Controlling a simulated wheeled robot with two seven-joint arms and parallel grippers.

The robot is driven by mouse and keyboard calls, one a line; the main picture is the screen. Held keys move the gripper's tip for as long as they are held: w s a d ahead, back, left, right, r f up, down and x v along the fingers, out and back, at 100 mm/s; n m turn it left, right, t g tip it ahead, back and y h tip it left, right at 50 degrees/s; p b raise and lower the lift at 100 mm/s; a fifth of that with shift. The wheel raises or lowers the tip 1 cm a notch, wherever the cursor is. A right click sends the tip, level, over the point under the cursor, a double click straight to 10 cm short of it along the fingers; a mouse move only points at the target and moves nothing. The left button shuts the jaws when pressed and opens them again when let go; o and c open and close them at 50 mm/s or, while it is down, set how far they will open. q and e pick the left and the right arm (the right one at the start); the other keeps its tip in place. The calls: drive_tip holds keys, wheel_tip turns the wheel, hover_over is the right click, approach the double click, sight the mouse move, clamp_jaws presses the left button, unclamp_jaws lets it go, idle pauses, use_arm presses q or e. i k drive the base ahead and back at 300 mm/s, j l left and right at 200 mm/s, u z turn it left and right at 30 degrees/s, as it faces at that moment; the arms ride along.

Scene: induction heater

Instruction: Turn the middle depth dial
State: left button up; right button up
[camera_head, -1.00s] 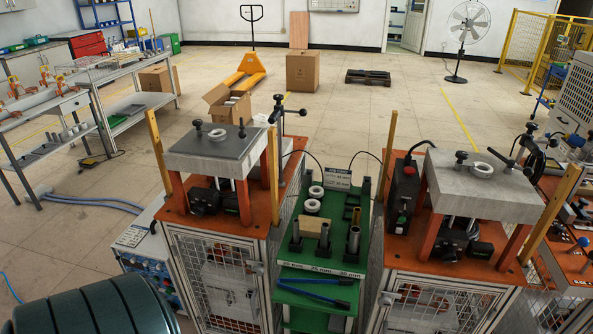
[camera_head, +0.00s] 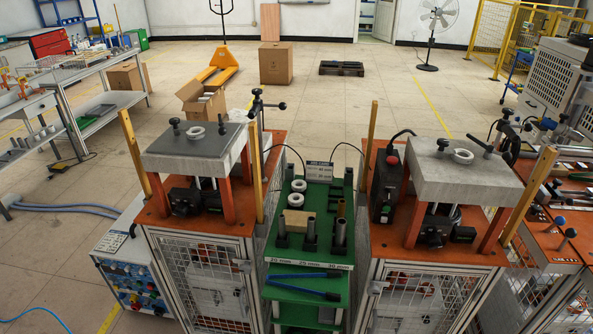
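I cannot make out which part is the middle depth dial. Black knobs stand on the grey top plate (camera_head: 160,146) of the left heating station and on the pale top plate (camera_head: 470,180) of the right station. A control box (camera_head: 130,280) with several small coloured knobs sits on the floor at lower left; its labels are too small to read. A blue knob (camera_head: 559,221) and a dark knob (camera_head: 570,233) stand on the orange bench at the right edge. Neither of my grippers shows.
A green cart (camera_head: 310,262) with metal tubes and white rings stands between the two stations. An open carton (camera_head: 202,100), a yellow pallet jack (camera_head: 218,66) and a closed box (camera_head: 276,63) stand behind. Floor beyond the stations is largely clear.

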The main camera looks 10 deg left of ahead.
sight(434, 239)
drive_tip(key=z, duration=1.75)
drive_tip(key=k+l, duration=0.25)
drive_tip(key=k, duration=0.25)
